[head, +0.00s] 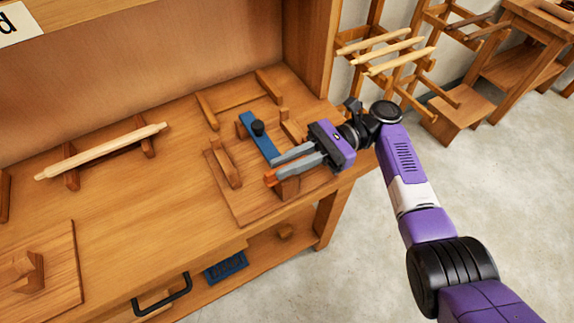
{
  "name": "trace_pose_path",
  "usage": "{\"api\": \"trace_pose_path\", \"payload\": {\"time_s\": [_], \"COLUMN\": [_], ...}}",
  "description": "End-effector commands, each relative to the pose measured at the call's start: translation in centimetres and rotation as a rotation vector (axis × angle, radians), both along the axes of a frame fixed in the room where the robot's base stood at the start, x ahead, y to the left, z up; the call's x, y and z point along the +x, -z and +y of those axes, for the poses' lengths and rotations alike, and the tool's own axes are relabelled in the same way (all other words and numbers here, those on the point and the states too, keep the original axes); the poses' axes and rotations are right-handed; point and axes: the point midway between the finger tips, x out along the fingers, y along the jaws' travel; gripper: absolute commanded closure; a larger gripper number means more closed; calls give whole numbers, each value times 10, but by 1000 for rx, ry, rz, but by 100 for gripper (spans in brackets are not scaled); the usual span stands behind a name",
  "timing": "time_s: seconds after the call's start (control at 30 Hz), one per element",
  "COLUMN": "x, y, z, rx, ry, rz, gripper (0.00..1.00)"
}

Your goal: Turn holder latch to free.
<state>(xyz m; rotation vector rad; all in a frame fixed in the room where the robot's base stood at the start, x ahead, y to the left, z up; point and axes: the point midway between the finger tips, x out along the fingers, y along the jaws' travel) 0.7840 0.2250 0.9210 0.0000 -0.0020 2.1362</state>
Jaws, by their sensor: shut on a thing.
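A wooden block (288,188) stands just below the fingers.
Wooden blocks (225,163) and rails stand around the latch. A pale spindle (100,152) rests on two supports at the left. A shelf side panel (307,45) rises behind. Wooden stools (385,55) stand back right. Open floor is at the right.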

Motion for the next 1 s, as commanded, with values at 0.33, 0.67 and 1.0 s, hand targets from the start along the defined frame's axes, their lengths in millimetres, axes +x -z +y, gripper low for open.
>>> {"api": "trace_pose_path", "payload": {"time_s": [0.33, 0.67, 1.0], "x": [-2, -2, -1], "y": [3, 3, 2], "z": [0, 1, 1], "rx": [-5, -6, -2], "ry": [-47, -48, -45], "rz": [3, 3, 2], "gripper": [100, 79, 65]}}
